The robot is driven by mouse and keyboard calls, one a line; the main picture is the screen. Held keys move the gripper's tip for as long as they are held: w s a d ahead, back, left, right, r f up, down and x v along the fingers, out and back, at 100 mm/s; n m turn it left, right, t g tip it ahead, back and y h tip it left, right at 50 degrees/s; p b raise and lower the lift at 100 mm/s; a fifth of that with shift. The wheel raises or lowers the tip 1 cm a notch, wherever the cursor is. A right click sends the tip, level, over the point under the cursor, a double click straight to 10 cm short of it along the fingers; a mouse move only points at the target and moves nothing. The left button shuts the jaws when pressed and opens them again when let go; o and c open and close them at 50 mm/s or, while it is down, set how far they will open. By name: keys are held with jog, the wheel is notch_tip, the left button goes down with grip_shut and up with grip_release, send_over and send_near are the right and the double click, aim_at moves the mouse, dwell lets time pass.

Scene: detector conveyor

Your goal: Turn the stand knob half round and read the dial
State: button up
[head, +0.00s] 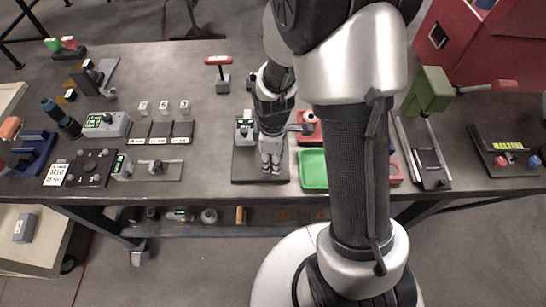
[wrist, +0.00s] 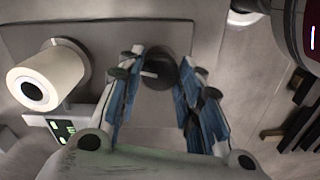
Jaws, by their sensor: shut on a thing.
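My gripper (head: 270,164) points down over the stand (head: 241,174), a dark flat base near the front edge of the table. In the wrist view, the blue-padded fingers of my gripper (wrist: 158,84) are shut on a dark round knob (wrist: 165,67) with a short white mark. The head view hides the knob behind the fingers. A small readout with green figures (wrist: 62,130) shows at the lower left of the wrist view, partly covered; its figures are not legible. A pale cylinder (wrist: 50,75) stands to the left of the knob.
A green tray (head: 313,170) lies close to the right of the stand. Several number cards and slots (head: 163,131), a grey display box (head: 108,125) and a dark knob panel (head: 92,168) are on the left. A red-handled tool (head: 218,62) stands behind.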

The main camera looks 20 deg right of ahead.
jog(key=m, duration=0.4)
jog(key=shift+m, duration=0.3)
jog(key=m, duration=1.2)
jog(key=shift+m, duration=0.3)
jog(key=m, duration=0.4)
jog(key=shift+m, duration=0.3)
jog(key=m, duration=0.3)
jog(key=shift+m, duration=0.3)
jog(key=m, duration=0.3)
jog(key=shift+m, duration=2.1)
